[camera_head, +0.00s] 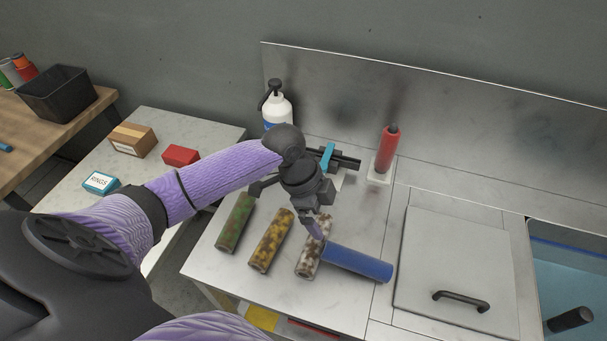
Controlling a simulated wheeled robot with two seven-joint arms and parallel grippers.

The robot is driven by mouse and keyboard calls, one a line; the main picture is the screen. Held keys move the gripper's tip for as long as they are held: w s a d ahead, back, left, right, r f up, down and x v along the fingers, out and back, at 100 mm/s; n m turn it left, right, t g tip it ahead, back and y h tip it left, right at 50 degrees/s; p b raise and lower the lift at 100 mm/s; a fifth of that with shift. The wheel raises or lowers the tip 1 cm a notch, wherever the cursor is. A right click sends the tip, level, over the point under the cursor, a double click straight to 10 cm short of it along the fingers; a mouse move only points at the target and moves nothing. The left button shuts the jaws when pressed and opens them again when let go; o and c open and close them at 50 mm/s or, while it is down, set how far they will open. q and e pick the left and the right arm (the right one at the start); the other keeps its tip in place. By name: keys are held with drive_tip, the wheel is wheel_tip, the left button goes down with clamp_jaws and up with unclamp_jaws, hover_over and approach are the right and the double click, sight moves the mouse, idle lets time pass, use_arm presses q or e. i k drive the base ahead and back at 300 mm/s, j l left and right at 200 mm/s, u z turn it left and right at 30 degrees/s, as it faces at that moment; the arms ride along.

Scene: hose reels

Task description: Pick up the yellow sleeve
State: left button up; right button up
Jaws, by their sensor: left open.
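The yellow sleeve (271,241), mottled with brown, lies on the light worktop, between a green mottled sleeve (236,222) on its left and a white-and-brown mottled sleeve (309,260) on its right. My left gripper (314,222) points down, to the right of the yellow sleeve and over the far end of the white-and-brown one. It is open and appears empty. Whether it touches the white-and-brown sleeve cannot be told. The yellow sleeve is in full view and apart from the gripper. My right gripper is out of view.
A blue cylinder (358,262) lies close right of the sleeves. Behind stand a white spray bottle (277,110), a clamp-like tool with a blue handle (327,157) and a red bottle (386,150). A handled lid (457,260) and a blue basin (570,270) are at right.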

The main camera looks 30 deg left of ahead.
sight(260, 261)
drive_tip(key=u, duration=1.4)
drive_tip(key=z, duration=2.7)
drive_tip(key=u, duration=2.7)
drive_tip(key=i+l+z, duration=0.1)
drive_tip(key=z, duration=0.15)
